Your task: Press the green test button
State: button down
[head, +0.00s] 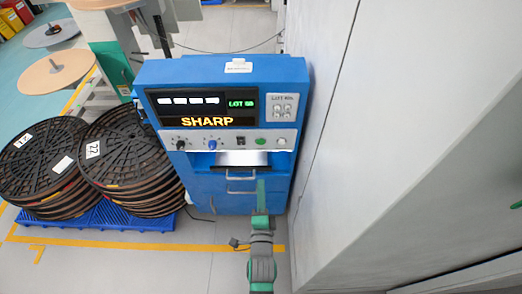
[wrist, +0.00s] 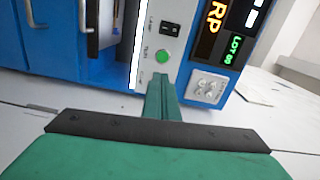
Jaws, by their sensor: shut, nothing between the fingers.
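The green test button (head: 261,141) is a small round button on the light control strip of the blue machine (head: 160,72). In the wrist view the green button (wrist: 162,57) shows whole, just beyond my fingertips. My gripper (head: 261,183) is shut and empty, with its green fingers together, in front of the machine and below the button in the head view. In the wrist view my gripper (wrist: 161,77) points toward the strip, with a little bare panel showing between tips and button. The depth of the gap is hard to tell.
A white button (head: 282,142), a black rocker switch (head: 241,141) and knobs (head: 211,144) share the strip. A keypad (head: 283,107) sits above it. A drawer handle (head: 241,178) is below. Stacked black reels (head: 125,150) stand left; a grey wall (head: 400,130) rises right.

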aim_at(261, 143)
jog(key=shift+w+r+m, duration=0.3)
jog(key=shift+w+m, duration=0.1)
jog(key=shift+w, duration=0.5)
jog(key=w, duration=1.4)
jog(key=shift+w, duration=0.1)
